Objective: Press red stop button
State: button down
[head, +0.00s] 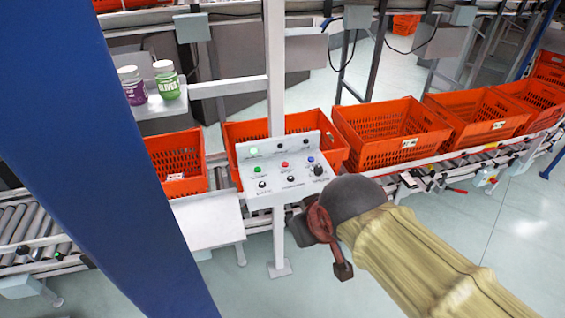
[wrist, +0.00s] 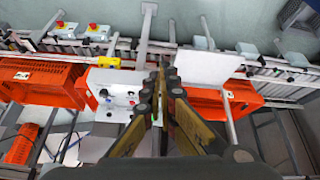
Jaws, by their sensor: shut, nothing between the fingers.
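The red button (head: 285,164) sits in the upper row of a white control panel (head: 250,201), between a green button (head: 257,169) and a blue button (head: 310,159). Dark knobs lie in the row below. My gripper (head: 302,230) is just below and right of the panel in the head view, apart from the red button. In the wrist view my gripper (wrist: 161,76) is shut and empty, with the panel (wrist: 120,112) left of its fingers.
Orange totes (head: 390,130) line the roller conveyor behind the panel. A white post (head: 276,90) carries the panel. Jars (head: 166,82) stand on a shelf at left. Open floor (head: 500,240) lies at right.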

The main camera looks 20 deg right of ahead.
jog(key=w+d+r+n+t+h+p, duration=0.1)
jog(key=w+d+r+p, duration=0.25)
jog(key=w, duration=0.45)
jog(key=w+d+r+n+h+p, duration=0.1)
jog(key=w+d+r+p, duration=0.25)
jog(key=w, duration=0.35)
jog(key=n+t+y+p, duration=0.25)
jog(key=n+p, duration=0.55)
jog(key=p, duration=1)
send_over(282, 165)
notch_tip(282, 165, down, 10)
jog(key=shift+s+r+y, duration=0.15)
jog(key=shift+r+y, duration=0.1)
jog(key=shift+y, duration=0.1)
jog(key=shift+a, duration=0.1)
notch_tip(282, 165, down, 9)
jog(key=b, duration=0.7)
jog(key=shift+r, duration=0.15)
